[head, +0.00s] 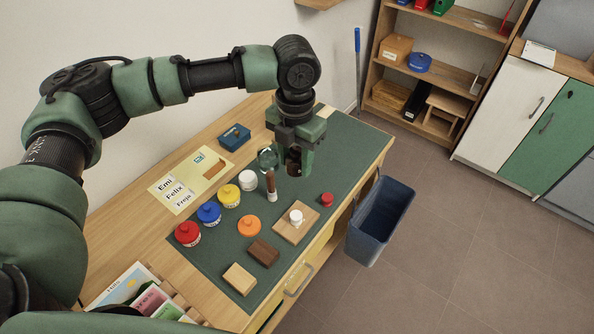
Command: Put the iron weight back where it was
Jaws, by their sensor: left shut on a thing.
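My left gripper (292,160) hangs over the far part of the dark green mat (345,150). It is shut on a small dark brown-black object (293,168), which looks like the iron weight. The fingers hide much of it, and I cannot tell if it touches the mat. A round glass magnifier (266,159) is just left of the gripper. A brown-handled tool (271,185) stands nearby in front. My right gripper is not in view.
Lidded jars in white (247,180), yellow (229,196), blue (209,213) and red (187,233) line the mat's left. A wooden board (287,228) bears a white knob (296,216). A small red item (327,199) sits right. A bin (380,220) stands beside the desk.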

